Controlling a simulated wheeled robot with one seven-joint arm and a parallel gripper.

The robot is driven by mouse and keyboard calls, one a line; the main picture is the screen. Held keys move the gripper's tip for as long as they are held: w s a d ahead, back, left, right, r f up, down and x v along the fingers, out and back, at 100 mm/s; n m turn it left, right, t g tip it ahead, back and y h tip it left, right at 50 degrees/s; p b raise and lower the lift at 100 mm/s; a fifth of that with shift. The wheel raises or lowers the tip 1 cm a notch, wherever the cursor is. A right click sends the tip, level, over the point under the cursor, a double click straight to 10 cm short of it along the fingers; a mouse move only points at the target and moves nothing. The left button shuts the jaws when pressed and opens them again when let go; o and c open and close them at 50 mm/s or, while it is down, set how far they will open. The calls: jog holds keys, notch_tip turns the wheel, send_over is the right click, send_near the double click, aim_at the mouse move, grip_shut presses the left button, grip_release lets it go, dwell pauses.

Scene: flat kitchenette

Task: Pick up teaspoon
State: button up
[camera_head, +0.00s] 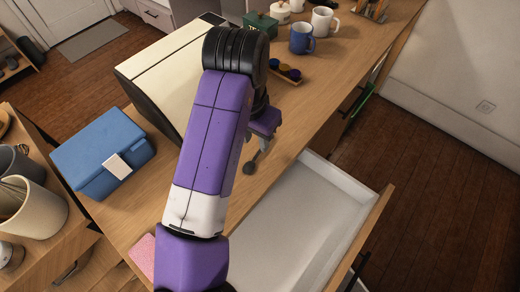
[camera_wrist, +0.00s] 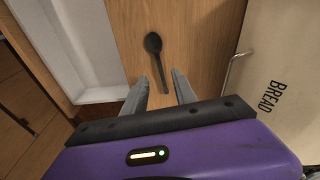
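A dark grey teaspoon (camera_wrist: 153,44) lies on the wooden counter in the wrist view, bowl away from me and handle pointing toward my gripper. My gripper (camera_wrist: 159,82) is open, its two grey fingers apart on either side of the handle's end, with nothing held. In the head view my gripper (camera_head: 264,142) is over the counter beside the open drawer, and the teaspoon's bowl (camera_head: 249,168) shows just below it. The rest of the spoon is mostly hidden by the gripper there. I cannot tell the exact height of the fingertips above the counter.
An open, empty white drawer (camera_head: 290,235) juts out below the counter. A cream bread box (camera_head: 160,72) stands close on the other side. A blue box (camera_head: 103,153) is at the left. Mugs, including a blue one (camera_head: 301,38), and a small tray (camera_head: 285,73) stand farther back.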

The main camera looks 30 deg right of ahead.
aim_at(259, 152)
jog(key=shift+w+d+f+p, duration=0.1)
jog(key=shift+d+f+p, duration=0.1)
jog(key=shift+f, duration=0.85)
jog(key=shift+w+d+f+p, duration=0.1)
jog(key=shift+d+f, duration=0.05)
jog(key=shift+f, duration=0.85)
jog(key=shift+w+d+f+p, duration=0.1)
jog(key=shift+d+f+p, duration=0.1)
jog(key=shift+f, duration=0.85)
grip_shut()
